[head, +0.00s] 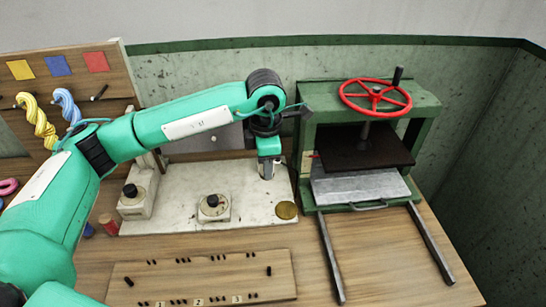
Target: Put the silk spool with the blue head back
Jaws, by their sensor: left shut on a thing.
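My left gripper (268,172) points down over the back right of the white stone slab (245,205). It is shut on a small pale thing, mostly hidden by the fingers, so I cannot tell what it is. A small blue piece (88,230) shows at the edge of my left arm, left of the slab. It may be the blue-headed spool, but most of it is hidden. A short reddish spool-like piece (108,225) stands beside it. My right gripper is not in view.
A green press (432,115) with a red wheel (375,97) stands right of the slab, its two rails reaching forward. Black-knobbed blocks and a brass disc (286,210) sit on the slab. A numbered peg board (215,277) lies in front. Twisted skeins hang at left.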

